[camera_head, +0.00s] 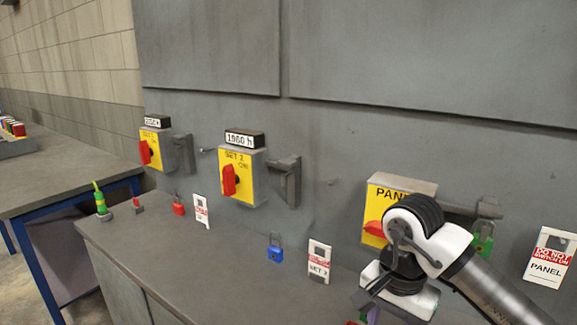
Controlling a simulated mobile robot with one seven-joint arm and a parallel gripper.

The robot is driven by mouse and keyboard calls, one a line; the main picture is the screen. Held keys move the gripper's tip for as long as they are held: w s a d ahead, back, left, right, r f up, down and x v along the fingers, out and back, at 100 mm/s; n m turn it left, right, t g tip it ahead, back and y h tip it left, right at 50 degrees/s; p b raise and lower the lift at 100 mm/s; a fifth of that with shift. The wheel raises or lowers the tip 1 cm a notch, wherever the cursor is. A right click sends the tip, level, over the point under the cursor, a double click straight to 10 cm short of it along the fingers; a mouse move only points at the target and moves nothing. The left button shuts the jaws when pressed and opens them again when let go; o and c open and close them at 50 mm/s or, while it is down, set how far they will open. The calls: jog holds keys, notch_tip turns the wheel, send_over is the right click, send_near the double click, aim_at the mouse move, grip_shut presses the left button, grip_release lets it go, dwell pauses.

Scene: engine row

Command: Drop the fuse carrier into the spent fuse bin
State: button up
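I cannot make out a fuse carrier for certain, and no bin marked for spent fuses can be made out.
Two yellow switch boxes (239,178) (156,148) with red handles are on the grey wall. A grey counter (225,262) bears a red padlock (179,208), a blue padlock (275,252) and tags (319,262). A blue-legged table (60,170) stands left.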

notch_tip(320, 180, up, 13)
jog(key=b, duration=0.1)
jog(key=shift+r+b, duration=0.15)
jog(key=shift+b, duration=0.15)
jog(key=shift+s, duration=0.1)
